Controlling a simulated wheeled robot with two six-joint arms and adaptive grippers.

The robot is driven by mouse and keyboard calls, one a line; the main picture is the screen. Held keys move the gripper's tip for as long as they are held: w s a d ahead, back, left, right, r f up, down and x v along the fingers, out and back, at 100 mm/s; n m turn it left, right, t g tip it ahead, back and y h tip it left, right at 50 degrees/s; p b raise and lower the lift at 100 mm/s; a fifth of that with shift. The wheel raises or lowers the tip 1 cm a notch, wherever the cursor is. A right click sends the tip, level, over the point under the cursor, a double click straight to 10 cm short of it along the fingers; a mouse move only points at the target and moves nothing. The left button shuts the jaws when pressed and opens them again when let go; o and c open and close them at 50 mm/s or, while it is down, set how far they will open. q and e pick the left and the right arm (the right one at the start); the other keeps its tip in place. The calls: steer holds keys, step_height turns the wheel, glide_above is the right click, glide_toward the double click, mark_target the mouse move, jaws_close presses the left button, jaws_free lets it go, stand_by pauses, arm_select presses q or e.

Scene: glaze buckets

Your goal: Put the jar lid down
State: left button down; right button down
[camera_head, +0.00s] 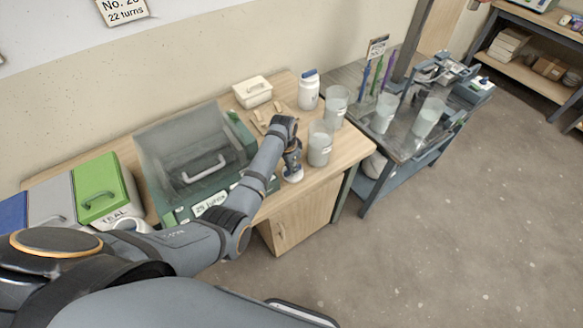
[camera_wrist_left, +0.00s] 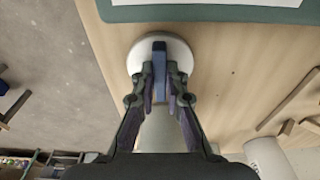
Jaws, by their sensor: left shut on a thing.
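The jar lid (camera_wrist_left: 178,50) is a round white disc with a blue bar grip standing on it. My left gripper (camera_wrist_left: 160,92) is shut on the blue grip, one finger on each side. In the head view my left gripper (camera_head: 292,158) points down, with the white lid (camera_head: 293,176) under it near the wooden table's (camera_head: 345,150) front edge. I cannot tell whether the lid touches the wood. A white jar with a blue top (camera_head: 308,92) stands further back. My right gripper is not in view.
A green-framed box with a clear cover (camera_head: 185,130) stands left of the lid. Clear buckets (camera_head: 320,146) stand just right of it. Small wooden pieces (camera_head: 260,119) and a cream box (camera_head: 253,92) lie behind. A metal bench (camera_head: 400,145) with more buckets adjoins at right.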

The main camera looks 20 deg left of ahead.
mark_target(288, 171)
arm_select(q)
steer(key=c, duration=1.4)
jaws_free()
steer(key=shift+f, duration=0.1)
steer(key=r, duration=0.4)
steer(key=s+r, duration=0.1)
steer(key=r, duration=0.3)
steer(key=a+r, duration=0.1)
steer(key=r, duration=0.3)
steer(key=shift+s+r, duration=0.1)
steer(key=shift+s, duration=0.05)
